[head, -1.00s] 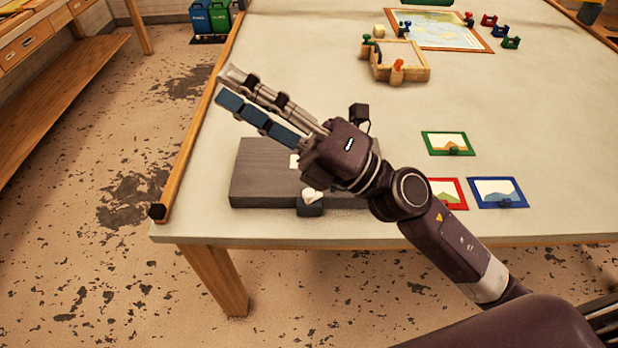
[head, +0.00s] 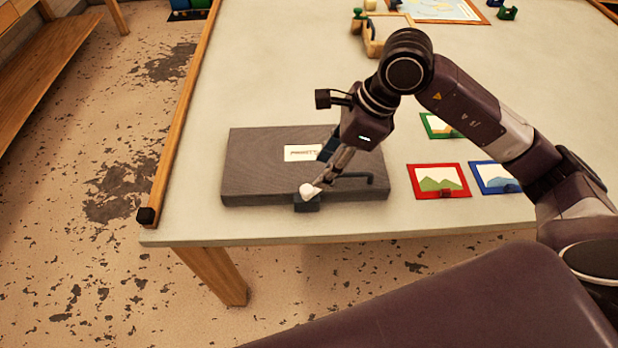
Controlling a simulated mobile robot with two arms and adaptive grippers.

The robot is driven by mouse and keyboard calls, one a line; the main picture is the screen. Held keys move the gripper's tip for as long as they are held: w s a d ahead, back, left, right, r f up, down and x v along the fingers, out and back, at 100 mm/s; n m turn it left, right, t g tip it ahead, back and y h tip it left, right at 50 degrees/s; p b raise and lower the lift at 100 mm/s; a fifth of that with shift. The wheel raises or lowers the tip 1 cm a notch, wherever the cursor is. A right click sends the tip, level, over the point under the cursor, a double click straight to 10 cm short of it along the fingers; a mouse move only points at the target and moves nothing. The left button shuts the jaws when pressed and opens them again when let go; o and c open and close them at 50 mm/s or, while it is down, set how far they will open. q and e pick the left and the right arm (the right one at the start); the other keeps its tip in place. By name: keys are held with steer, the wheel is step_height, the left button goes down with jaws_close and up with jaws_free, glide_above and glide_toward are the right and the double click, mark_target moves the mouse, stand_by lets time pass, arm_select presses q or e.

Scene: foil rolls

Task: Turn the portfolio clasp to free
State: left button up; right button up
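The portfolio (head: 260,170) is a flat grey case with a white label, lying near the table's front edge. Its clasp (head: 308,191) is a whitish knob on a dark block (head: 305,204) at the middle of the front edge. A dark handle (head: 366,178) shows to the right of the clasp. My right gripper (head: 319,187) reaches down from above, with its fingertips at the right side of the knob. The fingers overlap in this view, so I cannot tell whether they touch or grip the knob. My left gripper is not in view.
Framed pictures in red (head: 437,182), blue (head: 495,178) and green (head: 436,125) lie right of the portfolio. A wooden tray (head: 376,45) with small pieces and a map board (head: 440,10) are farther back. The table left of the portfolio is clear.

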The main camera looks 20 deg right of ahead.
mark_target(307, 189)
steer(key=p+x, duration=0.1)
steer(key=x, duration=0.6)
steer(key=shift+s+a+f, duration=0.1)
steer(key=shift+a+f, duration=0.1)
jaws_close()
